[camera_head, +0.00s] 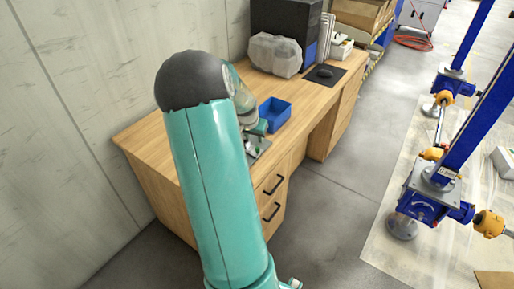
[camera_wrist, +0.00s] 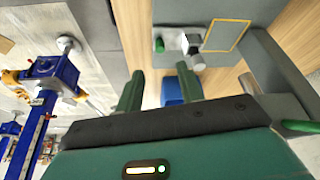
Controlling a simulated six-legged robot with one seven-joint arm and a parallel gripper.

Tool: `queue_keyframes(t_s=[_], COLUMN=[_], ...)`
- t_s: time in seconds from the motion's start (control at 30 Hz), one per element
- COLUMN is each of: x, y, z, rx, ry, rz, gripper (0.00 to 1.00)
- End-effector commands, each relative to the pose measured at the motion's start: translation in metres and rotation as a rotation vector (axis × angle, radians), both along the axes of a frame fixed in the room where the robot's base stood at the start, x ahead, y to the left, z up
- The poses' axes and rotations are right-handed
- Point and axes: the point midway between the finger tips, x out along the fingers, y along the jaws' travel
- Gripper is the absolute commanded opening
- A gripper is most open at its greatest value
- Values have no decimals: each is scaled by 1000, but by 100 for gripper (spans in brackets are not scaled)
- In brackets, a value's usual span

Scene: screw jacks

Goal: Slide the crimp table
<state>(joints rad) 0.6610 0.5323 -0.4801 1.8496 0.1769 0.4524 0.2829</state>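The crimp table looks to be the small pale fixture with a green knob on a grey plate (camera_wrist: 217,41) on the wooden desk, at the top of the wrist view. In the head view only part of the plate (camera_head: 262,143) shows, near the desk's front edge; my arm hides the rest. My gripper (camera_wrist: 160,70) is open and empty. Its two dark green fingers are apart and point toward the fixture (camera_wrist: 177,40), with a visible gap before it. In the head view the fingers are mostly hidden behind my arm.
A blue tray (camera_head: 275,112) stands on the desk (camera_head: 150,142) behind the plate. A wrapped bundle (camera_head: 274,55), a dark box (camera_head: 285,25) and a black mat (camera_head: 323,76) are farther back. Blue screw jacks (camera_head: 430,190) stand at right. The floor between is clear.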

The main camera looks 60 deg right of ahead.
Motion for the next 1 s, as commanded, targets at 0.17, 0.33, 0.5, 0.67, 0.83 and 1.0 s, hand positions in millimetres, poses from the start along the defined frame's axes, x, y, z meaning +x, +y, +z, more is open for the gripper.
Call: queue_keyframes(t_s=[0.17, 0.33, 0.5, 0.67, 0.83, 1.0], x=[1, 2, 3, 4, 4, 4], y=[-14, -26, -34, -37, -37, -37], z=[-35, -65, -85, -91, -91, -91], rx=[3, 2, 1, 0, 0, 0], ry=[2, 2, 1, 0, -1, -1], rz=[-1, 0, 0, 1, 1, 1], gripper=[38, 38, 38, 38, 38, 14])
